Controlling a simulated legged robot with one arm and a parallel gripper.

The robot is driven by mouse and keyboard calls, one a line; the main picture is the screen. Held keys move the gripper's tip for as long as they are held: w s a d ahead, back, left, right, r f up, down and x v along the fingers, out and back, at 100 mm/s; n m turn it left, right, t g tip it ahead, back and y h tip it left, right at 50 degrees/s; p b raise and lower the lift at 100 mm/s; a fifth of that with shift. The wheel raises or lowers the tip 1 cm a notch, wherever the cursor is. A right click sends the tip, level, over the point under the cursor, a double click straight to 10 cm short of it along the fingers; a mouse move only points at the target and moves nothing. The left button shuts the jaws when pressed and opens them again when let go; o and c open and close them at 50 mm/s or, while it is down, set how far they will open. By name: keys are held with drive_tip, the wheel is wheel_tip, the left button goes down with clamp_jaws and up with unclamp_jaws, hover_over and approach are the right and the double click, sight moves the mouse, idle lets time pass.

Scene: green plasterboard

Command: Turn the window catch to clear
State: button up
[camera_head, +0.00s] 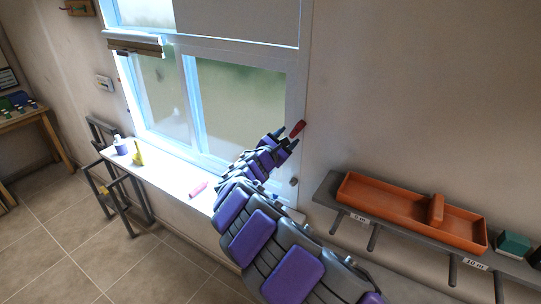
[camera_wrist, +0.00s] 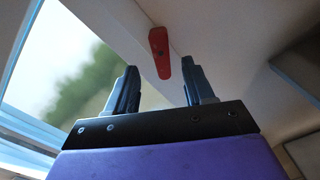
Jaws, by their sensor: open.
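The red window catch (camera_head: 297,129) sits on the right side of the white window frame (camera_head: 297,92). In the wrist view the catch (camera_wrist: 159,52) is a red lever, slightly tilted, with a dark spot near its middle. My gripper (camera_head: 284,138) is in front of the window's right edge, close to the catch. In the wrist view my gripper (camera_wrist: 160,82) is open, its two dark fingers apart. The catch's lower end shows between the fingertips, and the rest reaches above them. I cannot tell whether a finger touches it.
The white sill (camera_head: 165,176) holds a purple-and-white cup (camera_head: 120,146), a yellow object (camera_head: 138,155) and a pink cylinder (camera_head: 197,188). At right, a grey shelf (camera_head: 325,192) with hooks carries an orange tray (camera_head: 395,212) and a green box (camera_head: 513,243). Wall right of the window is bare.

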drive_tip(key=v, duration=1)
drive_tip(key=shift+s+b, duration=0.3)
drive_tip(key=shift+s, duration=0.05)
drive_tip(key=shift+f, duration=0.1)
